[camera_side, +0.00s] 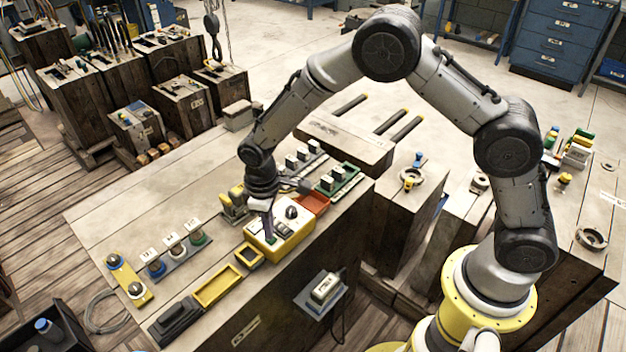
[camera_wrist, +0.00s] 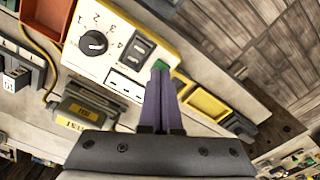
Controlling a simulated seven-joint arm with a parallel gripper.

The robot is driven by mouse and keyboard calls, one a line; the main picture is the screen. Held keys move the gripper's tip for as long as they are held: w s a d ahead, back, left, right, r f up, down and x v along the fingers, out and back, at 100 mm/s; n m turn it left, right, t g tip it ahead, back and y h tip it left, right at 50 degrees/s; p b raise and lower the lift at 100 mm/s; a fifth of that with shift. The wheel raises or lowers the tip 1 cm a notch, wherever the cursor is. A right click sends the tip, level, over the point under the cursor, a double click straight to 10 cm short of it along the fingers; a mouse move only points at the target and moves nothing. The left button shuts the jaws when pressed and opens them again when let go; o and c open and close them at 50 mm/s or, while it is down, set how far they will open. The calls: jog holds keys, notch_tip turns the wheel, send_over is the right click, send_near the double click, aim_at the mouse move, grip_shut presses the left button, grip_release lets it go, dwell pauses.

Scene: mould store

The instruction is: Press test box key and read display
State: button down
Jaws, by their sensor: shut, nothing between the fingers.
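The test box (camera_side: 291,228) is a yellow box with a cream top, standing on the bench near its front edge. I cannot tell whether the tips touch the key.
Small yellow trays (camera_side: 218,288) stand left of the box, an orange-red tray (camera_side: 315,203) on its right. A yellow-labelled device (camera_wrist: 88,108) with a yellow cable lies close by. Knobs on a grey rail (camera_side: 178,256) stand further left. The bench's back left is clear.

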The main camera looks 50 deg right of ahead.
jog(key=shift+r, duration=3)
jog(key=s+d+r+m+t, duration=0.1)
jog(key=s+d+r, duration=0.15)
jog(key=r, duration=0.45)
jog(key=s+d+r+m+t, duration=0.1)
jog(key=d+r+t, duration=0.1)
jog(key=d+r, duration=0.35)
jog(key=s+d+r+t, duration=0.1)
jog(key=s+d+r, duration=0.1)
jog(key=r, duration=0.6)
jog(key=s+d+r+m+t, duration=0.1)
jog(key=s+d+r, duration=0.1)
jog(key=s, duration=0.5)
jog(key=s+d+r+m+t, duration=0.1)
jog(key=s+d+r, duration=0.1)
jog(key=s, duration=0.4)
jog(key=s+f+m, duration=0.2)
jog(key=s+f, duration=0.3)
jog(key=s, duration=0.3)
jog(key=shift+d+f, duration=0.15)
jog(key=shift+d, duration=0.3)
